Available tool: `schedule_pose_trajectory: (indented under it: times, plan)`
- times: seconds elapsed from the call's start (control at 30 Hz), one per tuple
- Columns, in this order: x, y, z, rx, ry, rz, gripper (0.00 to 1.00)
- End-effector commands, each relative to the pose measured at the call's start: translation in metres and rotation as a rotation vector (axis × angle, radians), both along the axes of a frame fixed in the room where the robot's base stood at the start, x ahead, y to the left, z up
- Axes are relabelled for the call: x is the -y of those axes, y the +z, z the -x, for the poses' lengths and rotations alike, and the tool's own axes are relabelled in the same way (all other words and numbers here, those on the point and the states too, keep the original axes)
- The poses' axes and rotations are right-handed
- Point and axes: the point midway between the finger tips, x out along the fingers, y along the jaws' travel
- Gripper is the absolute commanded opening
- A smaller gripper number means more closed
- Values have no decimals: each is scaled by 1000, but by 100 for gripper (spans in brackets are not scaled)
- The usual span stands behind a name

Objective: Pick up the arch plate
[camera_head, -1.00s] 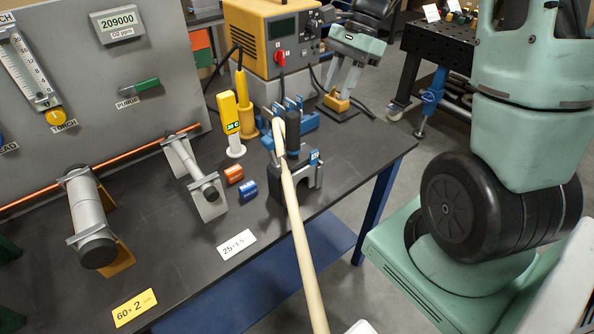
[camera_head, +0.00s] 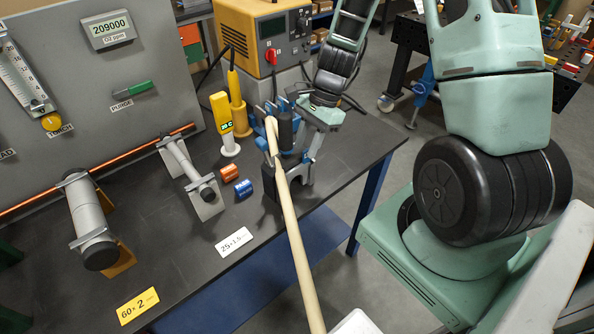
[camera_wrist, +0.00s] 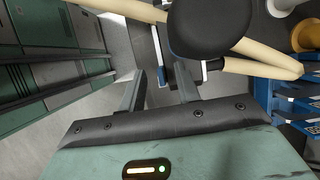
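The arch plate (camera_head: 307,174) seems to be the grey arch-shaped piece at the right end of the bench, beside a pale hose or tube (camera_head: 287,205). My gripper (camera_head: 308,154) is over its upper right side in the head view and hides part of it. In the wrist view my gripper (camera_wrist: 158,78) has its two fingers apart.
The pale tube and a black rounded part (camera_wrist: 208,28) lie close by the fingers in the wrist view. A blue clamp fixture (camera_wrist: 300,100) is at the right.

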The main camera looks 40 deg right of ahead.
Motion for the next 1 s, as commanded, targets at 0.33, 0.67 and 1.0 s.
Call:
schedule_pose_trajectory:
  times: [0.33, 0.67, 1.0]
  plan:
    - [-5, -13, 0, 1, 0, 1, 33]
    - [-5, -12, 0, 1, 0, 1, 0]
    - [-5, -8, 0, 2, 0, 2, 0]
